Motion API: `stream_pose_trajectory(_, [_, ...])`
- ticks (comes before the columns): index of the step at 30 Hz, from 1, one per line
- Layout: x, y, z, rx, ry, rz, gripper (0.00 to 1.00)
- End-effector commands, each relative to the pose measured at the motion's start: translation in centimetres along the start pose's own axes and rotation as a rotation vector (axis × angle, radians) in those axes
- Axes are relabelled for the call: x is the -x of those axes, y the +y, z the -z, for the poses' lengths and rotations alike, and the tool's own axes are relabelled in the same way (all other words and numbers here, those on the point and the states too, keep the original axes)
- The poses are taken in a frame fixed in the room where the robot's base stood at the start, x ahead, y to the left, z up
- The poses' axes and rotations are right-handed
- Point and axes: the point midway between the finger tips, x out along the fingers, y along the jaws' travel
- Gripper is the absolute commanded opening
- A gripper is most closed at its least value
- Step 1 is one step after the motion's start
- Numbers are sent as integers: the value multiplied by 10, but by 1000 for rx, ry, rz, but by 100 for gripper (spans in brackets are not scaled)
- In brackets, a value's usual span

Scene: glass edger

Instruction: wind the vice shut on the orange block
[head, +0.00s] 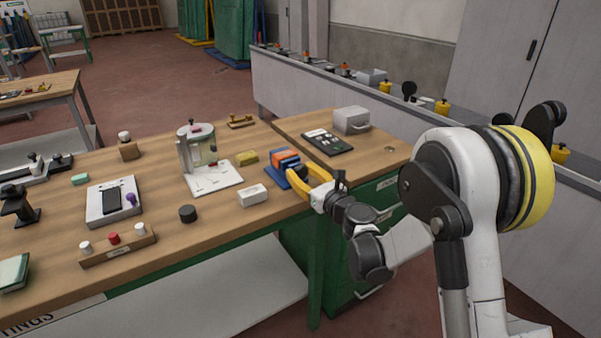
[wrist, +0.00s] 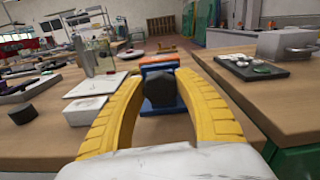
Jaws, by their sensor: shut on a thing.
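The blue vice (head: 276,180) stands near the front edge of the wooden bench, by the bench's corner. The orange block (head: 284,154) sits at its top between the blue jaws; whether the jaws touch it I cannot tell. In the wrist view, the orange block (wrist: 159,58) shows beyond a dark faceted knob (wrist: 160,90) on the vice's near side. My gripper (head: 304,173) reaches in from the right. Its yellow fingers (wrist: 160,78) are shut on the knob, one on each side. The vice's screw and lower body are mostly hidden behind the knob and fingers.
A stand on a white plate (head: 212,180) is farther left. A dark tray (head: 328,142) and a grey box (head: 351,120) lie behind to the right.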

Motion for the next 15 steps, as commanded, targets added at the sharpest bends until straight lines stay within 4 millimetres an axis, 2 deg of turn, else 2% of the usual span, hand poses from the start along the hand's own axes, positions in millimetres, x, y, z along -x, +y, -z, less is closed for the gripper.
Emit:
stream_pose_trajectory(6, [0,-1,-1,-113,-1,0,9])
stream_pose_trajectory(15, [0,-1,-1,-179,-1,0,9])
